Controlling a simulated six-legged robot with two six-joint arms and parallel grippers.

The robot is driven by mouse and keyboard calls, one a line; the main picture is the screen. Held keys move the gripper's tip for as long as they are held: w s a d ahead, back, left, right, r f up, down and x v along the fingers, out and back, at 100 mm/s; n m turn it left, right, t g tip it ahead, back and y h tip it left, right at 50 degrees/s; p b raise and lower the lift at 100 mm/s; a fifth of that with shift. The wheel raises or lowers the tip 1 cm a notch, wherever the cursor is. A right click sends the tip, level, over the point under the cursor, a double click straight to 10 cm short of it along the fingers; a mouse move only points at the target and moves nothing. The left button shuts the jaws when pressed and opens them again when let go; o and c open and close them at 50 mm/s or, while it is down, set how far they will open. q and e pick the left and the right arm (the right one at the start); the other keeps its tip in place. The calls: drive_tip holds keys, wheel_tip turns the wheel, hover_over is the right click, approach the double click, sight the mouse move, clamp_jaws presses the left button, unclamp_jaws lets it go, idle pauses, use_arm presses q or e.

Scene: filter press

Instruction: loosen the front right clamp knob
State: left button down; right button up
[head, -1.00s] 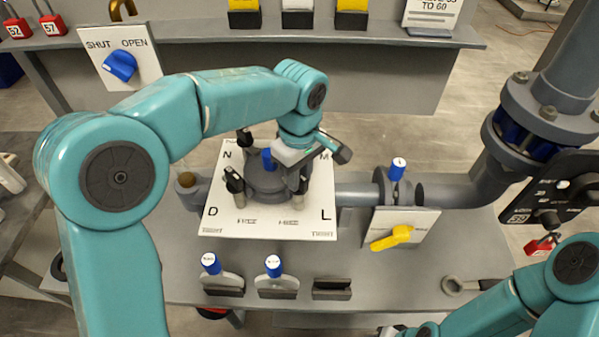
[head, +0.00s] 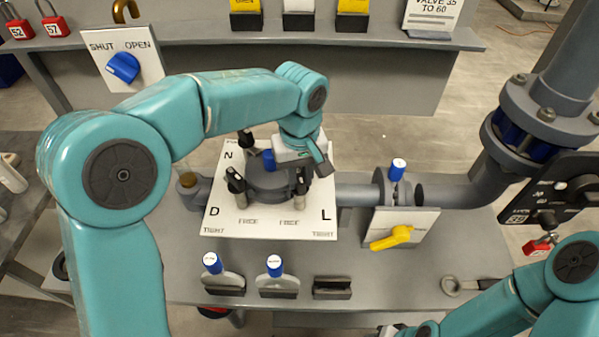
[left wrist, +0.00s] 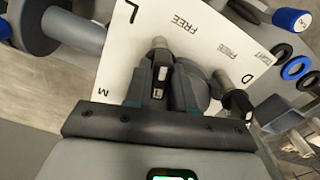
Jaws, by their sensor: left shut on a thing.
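The filter press (head: 265,182) stands on a white plate (head: 225,215) marked N, D, L, with FREE and TIGHT near the front. The front right clamp knob (head: 302,186) is black, upright on a metal post near L. My left gripper (head: 301,172) comes down over it from above and is shut on it. In the left wrist view the knob (left wrist: 160,80) sits between the two dark fingers. The front left knob (head: 235,180), near D, stands free. Of my right gripper only a pale bit (head: 388,331) shows at the bottom edge; its fingers are hidden.
A pipe with a blue-tagged valve (head: 397,170) and yellow lever (head: 392,237) lies to the right. A blue SHUT/OPEN switch (head: 123,68) is behind left.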

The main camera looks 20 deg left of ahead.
use_arm(q)
drive_tip(key=m, duration=0.4)
drive_tip(key=m+p, duration=0.1)
drive_tip(key=m, duration=0.1)
drive_tip(key=shift+w+r, duration=0.15)
drive_tip(key=shift+r, duration=0.15)
drive_tip(key=m, duration=0.6)
drive_tip(key=shift+p, duration=0.35)
drive_tip(key=shift+m, duration=0.3)
drive_tip(key=c, duration=1.1)
unclamp_jaws()
drive_tip(key=shift+o, duration=0.3)
drive_tip(key=shift+f, duration=0.1)
